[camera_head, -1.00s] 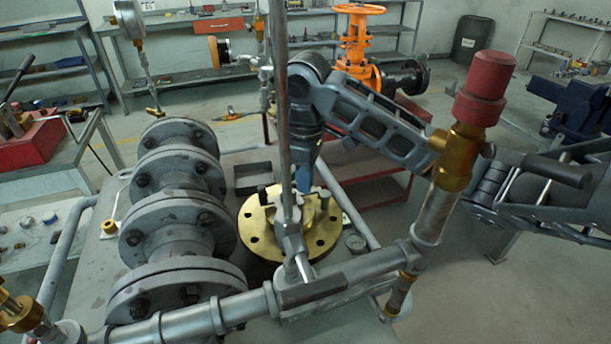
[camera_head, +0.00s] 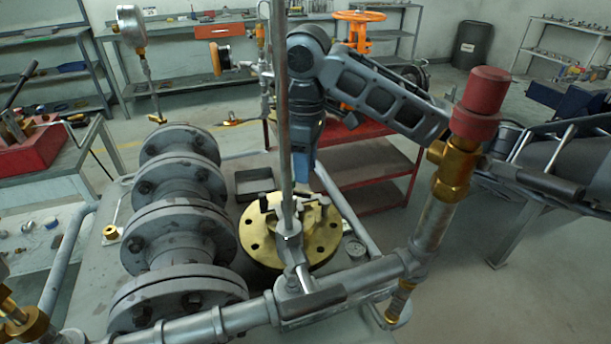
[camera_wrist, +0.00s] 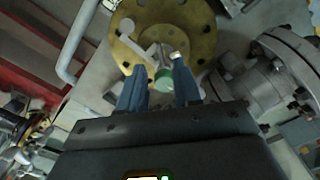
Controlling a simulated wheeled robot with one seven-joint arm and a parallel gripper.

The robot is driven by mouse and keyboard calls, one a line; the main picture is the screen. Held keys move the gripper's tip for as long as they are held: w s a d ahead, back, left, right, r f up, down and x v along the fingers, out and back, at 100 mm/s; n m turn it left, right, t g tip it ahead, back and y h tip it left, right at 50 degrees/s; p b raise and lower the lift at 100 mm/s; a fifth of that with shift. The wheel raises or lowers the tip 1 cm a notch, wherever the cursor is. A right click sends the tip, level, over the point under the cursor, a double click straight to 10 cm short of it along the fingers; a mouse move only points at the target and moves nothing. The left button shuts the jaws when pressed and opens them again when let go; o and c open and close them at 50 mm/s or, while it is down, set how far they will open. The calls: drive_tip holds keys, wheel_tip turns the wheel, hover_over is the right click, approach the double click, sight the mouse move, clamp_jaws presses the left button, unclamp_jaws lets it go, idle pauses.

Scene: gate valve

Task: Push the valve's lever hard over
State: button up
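A round brass flange (camera_head: 322,245) lies flat on the bench, with small grey and dark fittings on top, partly hidden behind a vertical rod. In the wrist view the flange (camera_wrist: 205,38) carries a grey lever (camera_wrist: 140,43) with a round knob at one end. A short green piece (camera_wrist: 163,78) shows near its other end. My gripper (camera_head: 303,172) points down above the flange. In the wrist view its two blue fingers (camera_wrist: 160,72) stand apart, with the green piece seen between them. I cannot tell whether either finger touches it.
Grey flanged pipe (camera_head: 180,215) stands left of the brass flange. A grey pipe (camera_head: 195,327) with a red-capped brass fitting (camera_head: 478,105) crosses in front. A red cart (camera_head: 370,165) and an orange handwheel valve (camera_head: 355,35) are behind. Open floor lies to the right.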

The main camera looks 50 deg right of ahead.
drive_tip(key=shift+r, duration=1.1)
